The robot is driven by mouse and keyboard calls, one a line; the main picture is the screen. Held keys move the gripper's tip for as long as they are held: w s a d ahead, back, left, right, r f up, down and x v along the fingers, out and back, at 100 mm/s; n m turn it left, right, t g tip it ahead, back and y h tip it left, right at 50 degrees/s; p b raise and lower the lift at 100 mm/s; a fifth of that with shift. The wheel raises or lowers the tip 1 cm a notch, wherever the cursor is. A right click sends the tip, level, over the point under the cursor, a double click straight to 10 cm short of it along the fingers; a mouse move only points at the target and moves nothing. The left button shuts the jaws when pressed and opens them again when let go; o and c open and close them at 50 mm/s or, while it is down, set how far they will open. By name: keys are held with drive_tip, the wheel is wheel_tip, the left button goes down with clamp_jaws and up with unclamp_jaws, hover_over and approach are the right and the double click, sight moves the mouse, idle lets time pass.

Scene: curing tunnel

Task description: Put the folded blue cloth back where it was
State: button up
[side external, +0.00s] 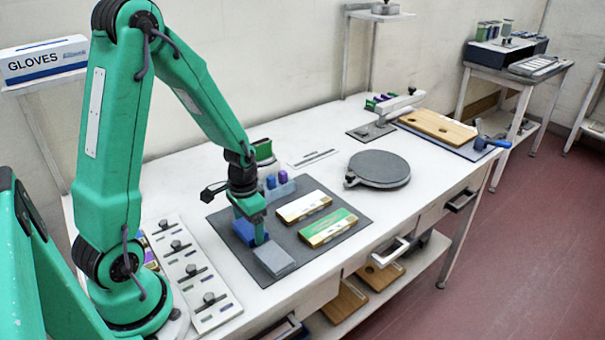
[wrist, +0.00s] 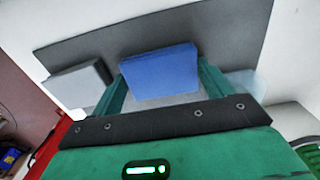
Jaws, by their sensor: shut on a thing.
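The folded blue cloth (side external: 242,232) is between the fingers of my gripper (side external: 251,232), low over the left part of the dark grey mat (side external: 225,211). In the wrist view the cloth (wrist: 160,73) shows as a blue block between the two green fingers of my gripper (wrist: 162,80), which is shut on it. The mat (wrist: 225,45) lies behind it there. I cannot tell whether the cloth touches the mat. One finger hides part of the cloth in the side view.
A grey block (side external: 273,258) lies close by on the mat's front edge; it also shows in the wrist view (wrist: 75,85). A white-topped box (side external: 303,206), a green-topped box (side external: 328,228) and a holder with blue and purple items (side external: 277,186) stand nearby. A round grey plate (side external: 379,169) is farther right.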

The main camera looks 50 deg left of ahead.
sight(250, 230)
drive_tip(key=o, duration=0.9)
drive_tip(key=shift+c, duration=0.2)
drive_tip(key=shift+r, duration=0.2)
wheel_tip(250, 230, up, 12)
idle(0.6)
drive_tip(key=s+d+r+t, duration=0.5)
drive_tip(key=s+d+r, duration=0.2)
drive_tip(key=d+r, duration=0.3)
drive_tip(key=shift+s+d+r+t, duration=0.2)
drive_tip(key=shift+r+t, duration=0.1)
drive_tip(key=shift+r, duration=0.35)
